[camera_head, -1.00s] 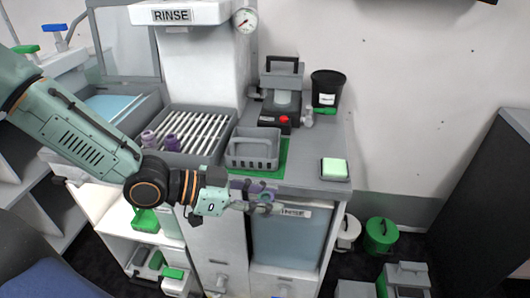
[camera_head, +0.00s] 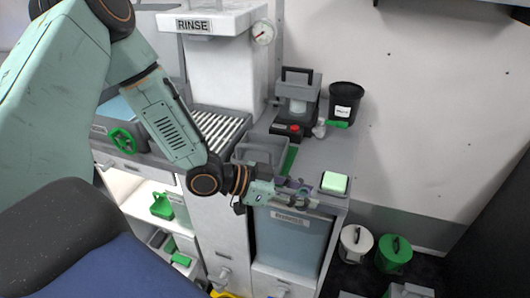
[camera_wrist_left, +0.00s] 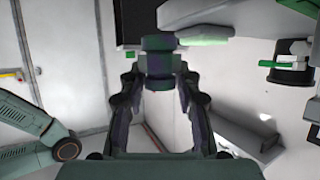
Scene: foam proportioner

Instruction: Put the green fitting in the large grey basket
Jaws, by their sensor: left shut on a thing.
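My left gripper (camera_head: 300,192) is over the front edge of the counter, right of the grey basket and close to the green-topped sponge. In the left wrist view, its fingers (camera_wrist_left: 158,75) are shut on a dark green fitting (camera_wrist_left: 158,58). The fitting is small and hard to make out in the head view. The grey basket (camera_head: 262,148) stands on the counter on a green mat, behind and left of the gripper. I cannot see into the basket clearly. My right gripper is not in view.
The pale green sponge (camera_head: 334,183) lies at the counter's front right corner. A black bucket (camera_head: 345,100) and a grey device with a red knob (camera_head: 295,129) stand behind. A slatted rinse rack (camera_head: 222,128) is left of the basket. Lidded buckets stand on the floor at right.

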